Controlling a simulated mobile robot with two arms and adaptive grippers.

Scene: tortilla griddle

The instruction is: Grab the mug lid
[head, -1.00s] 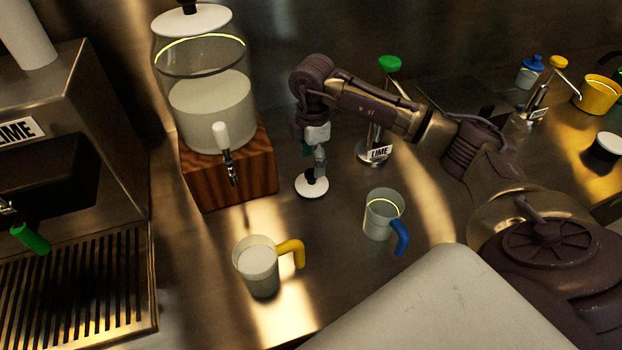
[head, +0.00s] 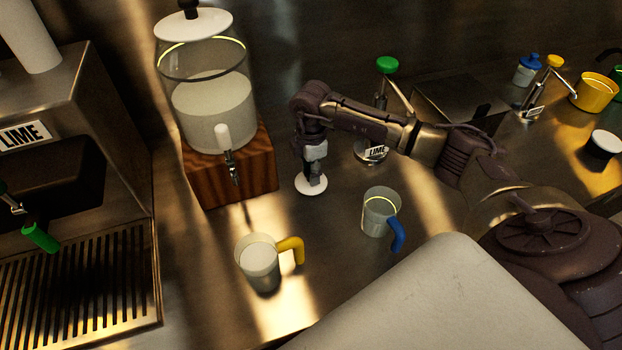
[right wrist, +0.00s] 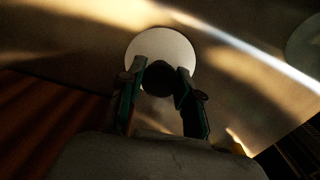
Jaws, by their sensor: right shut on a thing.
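The mug lid (head: 311,188) is a white disc with a dark knob, lying on the metal counter right of the drink dispenser. In the right wrist view the white disc (right wrist: 178,47) lies beyond my fingers, and its dark knob (right wrist: 159,77) sits between them. My right gripper (head: 314,180) reaches straight down over the lid. Its fingers (right wrist: 158,84) are shut on the knob from both sides in the right wrist view. In the head view the gripper hides most of the knob. My left gripper does not show.
A mug with a yellow handle (head: 258,262) and a mug with a blue handle (head: 379,213) stand in front of the lid. The glass dispenser (head: 213,115) on its wooden base (head: 240,178) stands close left.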

